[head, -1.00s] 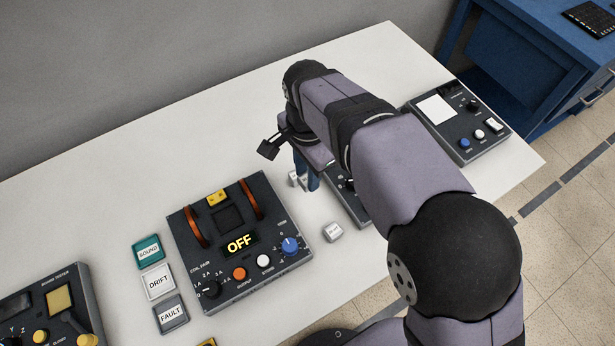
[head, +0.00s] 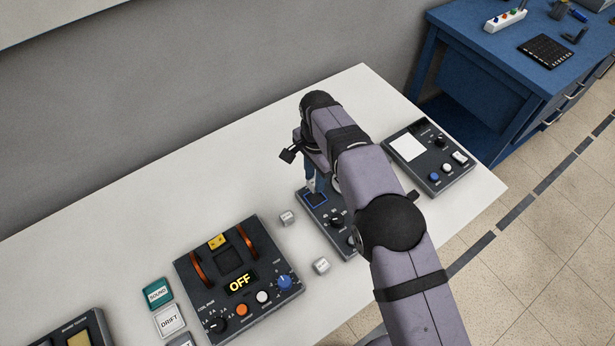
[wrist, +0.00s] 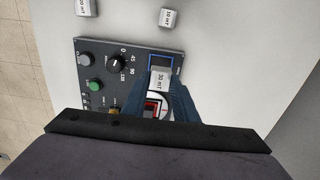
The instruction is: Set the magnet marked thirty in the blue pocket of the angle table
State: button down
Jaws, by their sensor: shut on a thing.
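My gripper (head: 311,188) is shut on a pale block marked 30 mT (wrist: 161,80), the magnet marked thirty, seen between the two blue fingers in the wrist view. The angle table (head: 330,226) is a dark panel with knobs, partly hidden behind my arm in the head view. Its blue-outlined pocket (head: 316,201) is at its far left end. In the wrist view the pocket (wrist: 163,58) shows at the panel's top right, with the magnet over it. I cannot tell whether the magnet touches the pocket floor.
Two other pale magnets (head: 287,217) (head: 321,265) lie on the white bench left of the angle table. A coil unit reading OFF (head: 237,275) stands further left. Another panel (head: 431,157) sits to the right. The bench behind is clear.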

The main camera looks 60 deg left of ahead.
jog(key=shift+w+f, duration=0.1)
jog(key=shift+w, duration=0.2)
jog(key=shift+f, duration=0.1)
jog(key=shift+f+b, duration=1.15)
jog(key=shift+f, duration=1.05)
jog(key=shift+a+f+b, duration=0.1)
jog(key=shift+f+b, duration=0.4)
jog(key=shift+f, duration=0.05)
jog(key=shift+f+b, duration=0.5)
jog(key=shift+b, duration=0.3)
dwell(0.3)
dwell(0.3)
jog(key=c, duration=0.8)
grip_release()
jog(key=shift+c, duration=0.2)
jog(key=shift+r, duration=0.1)
